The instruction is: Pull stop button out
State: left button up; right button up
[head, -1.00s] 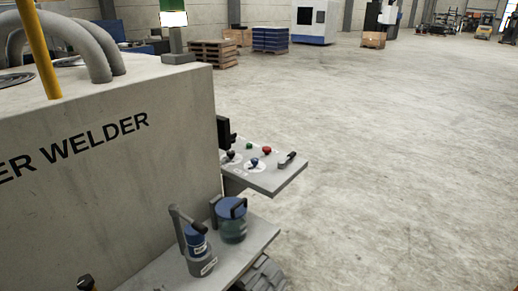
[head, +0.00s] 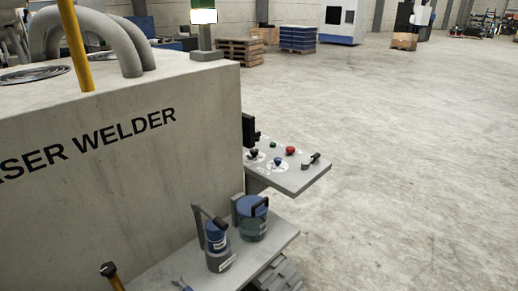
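A red button (head: 290,150), likely the stop button, sits on the grey control panel (head: 304,182) that juts out from the right side of the laser welder (head: 118,165). It is small in the head view, and I cannot tell whether it is pushed in or pulled out. A green button (head: 272,144), a blue knob (head: 278,161) and a black knob (head: 253,153) are near it. Neither of my grippers is in view.
A lower shelf (head: 190,268) holds two blue-lidded containers (head: 219,247) (head: 252,220). A dark handle (head: 311,160) stands at the panel's right end. A yellow-handled tool (head: 112,273) is at bottom left. The floor (head: 410,170) right of the panel is clear.

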aim_at(290, 150)
jog(key=i+l+u, duration=0.15)
jog(key=u, duration=0.35)
jog(key=i+l+u, duration=0.15)
jog(key=l+u, duration=0.15)
jog(key=u, duration=0.15)
jog(key=i+l+u, duration=0.1)
jog(key=l+u, duration=0.2)
jog(key=u, duration=0.2)
